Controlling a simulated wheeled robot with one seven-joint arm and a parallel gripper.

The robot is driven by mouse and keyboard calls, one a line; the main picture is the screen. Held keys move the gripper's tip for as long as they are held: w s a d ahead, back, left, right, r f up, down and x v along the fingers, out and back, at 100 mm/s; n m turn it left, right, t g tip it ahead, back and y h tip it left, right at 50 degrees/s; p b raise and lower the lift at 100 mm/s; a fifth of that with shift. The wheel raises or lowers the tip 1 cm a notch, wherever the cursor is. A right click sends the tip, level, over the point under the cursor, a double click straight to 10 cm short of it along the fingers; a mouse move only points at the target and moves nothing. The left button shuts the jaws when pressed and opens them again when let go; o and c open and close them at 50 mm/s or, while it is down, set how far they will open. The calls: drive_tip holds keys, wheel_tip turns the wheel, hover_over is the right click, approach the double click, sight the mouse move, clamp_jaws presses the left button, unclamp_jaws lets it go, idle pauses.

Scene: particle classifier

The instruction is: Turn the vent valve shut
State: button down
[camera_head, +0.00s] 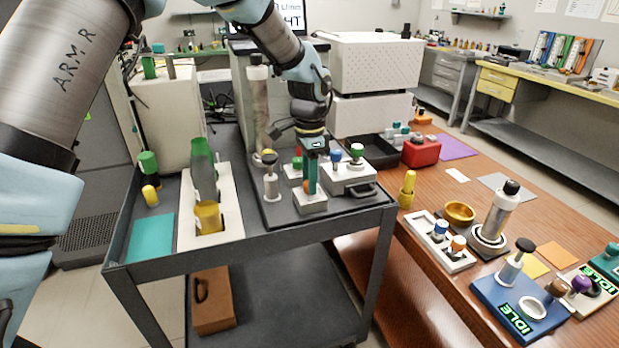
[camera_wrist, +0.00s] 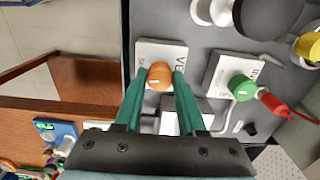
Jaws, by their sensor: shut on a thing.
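The vent valve is an orange knob (camera_wrist: 159,76) on a white block labelled with letters starting "VE" (camera_wrist: 148,50). In the head view the block (camera_head: 311,204) sits at the front of the dark plate on the grey cart, and a little of the orange knob (camera_head: 306,187) shows beside my fingers. My gripper (camera_wrist: 160,80) points down with its two green fingers on either side of the knob, shut on it. It also shows in the head view (camera_head: 310,180). The far side of the knob is hidden.
A block with a handle (camera_head: 346,177) is at the right. A wooden table (camera_head: 450,165) adjoins the cart.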

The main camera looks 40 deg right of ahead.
drive_tip(key=shift+m, duration=0.8)
drive_tip(key=c, duration=0.5)
unclamp_jaws()
wheel_tip(320, 180, up, 11)
drive_tip(key=b, duration=0.2)
drive_tip(key=shift+f, duration=0.15)
